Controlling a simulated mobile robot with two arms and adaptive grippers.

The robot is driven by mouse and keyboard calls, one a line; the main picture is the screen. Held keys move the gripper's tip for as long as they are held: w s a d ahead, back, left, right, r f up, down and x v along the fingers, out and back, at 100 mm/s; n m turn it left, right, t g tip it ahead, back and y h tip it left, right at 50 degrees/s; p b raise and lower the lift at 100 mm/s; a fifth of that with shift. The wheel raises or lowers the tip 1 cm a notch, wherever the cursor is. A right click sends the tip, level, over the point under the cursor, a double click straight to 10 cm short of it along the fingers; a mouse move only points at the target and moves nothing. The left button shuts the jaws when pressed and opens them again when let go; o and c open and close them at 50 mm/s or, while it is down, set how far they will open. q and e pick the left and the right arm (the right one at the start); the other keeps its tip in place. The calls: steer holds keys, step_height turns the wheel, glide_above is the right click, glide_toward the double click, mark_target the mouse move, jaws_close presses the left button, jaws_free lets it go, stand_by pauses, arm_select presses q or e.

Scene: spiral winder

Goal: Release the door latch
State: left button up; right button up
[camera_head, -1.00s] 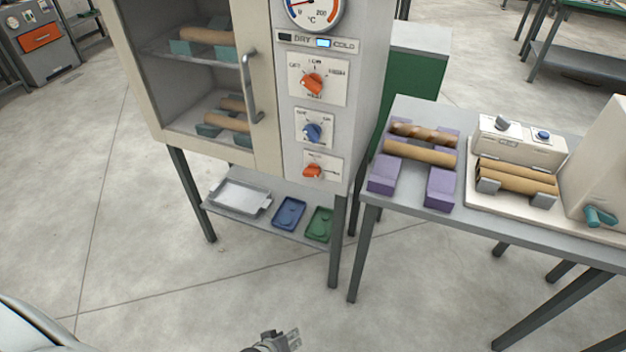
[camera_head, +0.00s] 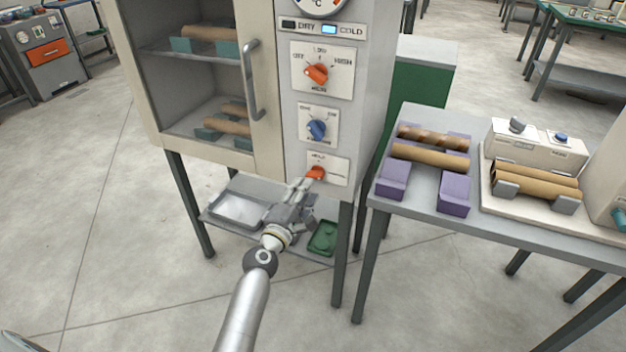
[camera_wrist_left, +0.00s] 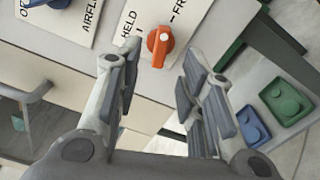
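The orange latch knob (camera_head: 315,173) sits on a white plate low on the cabinet's control panel. In the left wrist view the knob (camera_wrist_left: 160,42) has HELD and FR... lettering beside it; which one it points at I cannot tell for sure. The cabinet door (camera_head: 268,130), with a window and a grey bar handle (camera_head: 252,82), looks shut. My left gripper (camera_head: 304,188) is just below and in front of the knob. In the wrist view its fingers (camera_wrist_left: 152,65) are spread and empty, with the knob beyond the gap, apart from them. My right gripper is out of view.
Another orange knob (camera_head: 317,73) and a blue knob (camera_head: 317,128) are above. The lower shelf holds a metal tray (camera_head: 236,209) and a green tray (camera_head: 323,238). A table (camera_head: 420,212) with purple blocks (camera_head: 454,193) and brown tubes (camera_head: 430,156) stands right.

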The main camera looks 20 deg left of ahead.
mark_target(316, 174)
arm_select(q)
steer(key=w, duration=0.6)
steer(key=shift+b, duration=0.4)
steer(key=shift+w+d, duration=0.1)
steer(key=shift+f, duration=0.1)
jaws_close()
